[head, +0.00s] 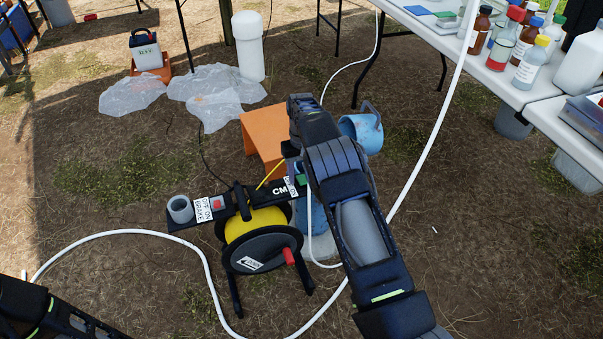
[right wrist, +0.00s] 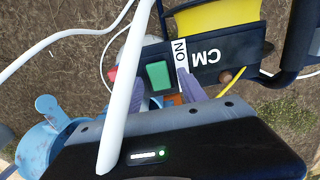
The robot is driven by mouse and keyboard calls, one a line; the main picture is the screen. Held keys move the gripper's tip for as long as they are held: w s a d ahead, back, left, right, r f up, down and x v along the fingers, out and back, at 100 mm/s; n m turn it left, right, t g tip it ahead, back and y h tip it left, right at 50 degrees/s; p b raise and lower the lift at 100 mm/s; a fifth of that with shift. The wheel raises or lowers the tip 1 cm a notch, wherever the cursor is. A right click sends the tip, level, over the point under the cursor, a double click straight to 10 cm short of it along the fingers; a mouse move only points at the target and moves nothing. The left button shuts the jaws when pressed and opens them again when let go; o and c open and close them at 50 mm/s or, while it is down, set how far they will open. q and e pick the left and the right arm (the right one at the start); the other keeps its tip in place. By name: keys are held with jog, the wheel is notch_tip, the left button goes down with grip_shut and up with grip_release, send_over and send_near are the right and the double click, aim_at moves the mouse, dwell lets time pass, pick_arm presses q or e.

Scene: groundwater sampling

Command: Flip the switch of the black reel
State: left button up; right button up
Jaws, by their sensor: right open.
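The black reel (head: 262,250), wound with yellow tape, stands on the ground in the middle of the head view. A black panel runs across its top, with a red switch (head: 217,203) by the "OFF ON BRAKE" label at the left. At the panel's right end, by the "CM" lettering, is a green switch piece (head: 301,180). In the right wrist view the green piece (right wrist: 158,74) sits by an upside-down "ON" label. My right gripper (right wrist: 163,88) is open and empty, its fingers close to either side of this piece; contact cannot be told. My left gripper is outside the view.
A white hose (head: 205,250) loops around the reel, and crosses close before the right wrist camera. An orange stool (head: 262,143) and a blue container (head: 362,130) stand behind. Tables with bottles (head: 530,65) are at the right. Bare ground lies left of the reel.

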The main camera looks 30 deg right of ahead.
aim_at(302, 178)
notch_tip(302, 178, up, 8)
jog(key=p, duration=0.1)
dwell(0.4)
jog(key=shift+f, duration=0.15)
